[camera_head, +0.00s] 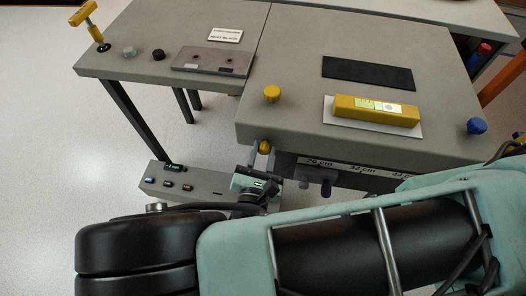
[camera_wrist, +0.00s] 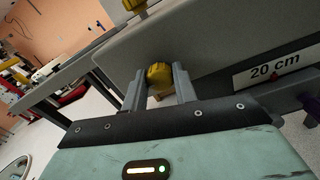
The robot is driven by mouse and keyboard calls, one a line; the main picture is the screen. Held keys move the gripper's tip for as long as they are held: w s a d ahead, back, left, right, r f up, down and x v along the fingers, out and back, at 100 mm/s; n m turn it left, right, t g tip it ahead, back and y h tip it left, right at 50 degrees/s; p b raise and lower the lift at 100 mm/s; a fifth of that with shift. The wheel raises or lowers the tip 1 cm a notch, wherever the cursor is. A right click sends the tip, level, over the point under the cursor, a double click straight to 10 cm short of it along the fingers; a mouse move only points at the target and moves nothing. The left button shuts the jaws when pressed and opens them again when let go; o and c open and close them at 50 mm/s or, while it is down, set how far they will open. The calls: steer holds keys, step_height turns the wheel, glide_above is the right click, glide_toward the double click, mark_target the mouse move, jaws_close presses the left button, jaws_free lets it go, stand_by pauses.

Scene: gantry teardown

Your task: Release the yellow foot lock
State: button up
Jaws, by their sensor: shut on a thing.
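A rounded yellow knob (camera_head: 264,147), which fits the yellow foot lock, sits at the front face of the right grey table, near its left corner. It also shows in the wrist view (camera_wrist: 159,74), between the two grey fingers. My gripper (camera_head: 260,157) reaches up to it from below and in front. In the wrist view my gripper (camera_wrist: 159,88) is shut on this knob, one finger on each side. The knob's far side and its mount are hidden. A second yellow knob (camera_head: 271,93) stands on the tabletop above, apart from my gripper.
The right grey table (camera_head: 290,60) carries a yellow level (camera_head: 376,110), a black pad (camera_head: 367,73) and a blue knob (camera_head: 476,126). A "20 cm" label (camera_wrist: 273,69) and a purple knob (camera_head: 326,187) are right of my gripper. A low grey rail (camera_head: 205,184) lies left.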

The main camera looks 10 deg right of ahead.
steer(key=n+p, duration=0.1)
steer(key=n, duration=0.7)
steer(key=n+p, duration=0.1)
steer(key=n, duration=0.4)
steer(key=shift+a, duration=0.1)
steer(key=shift+n, duration=2.3)
steer(key=o, duration=1)
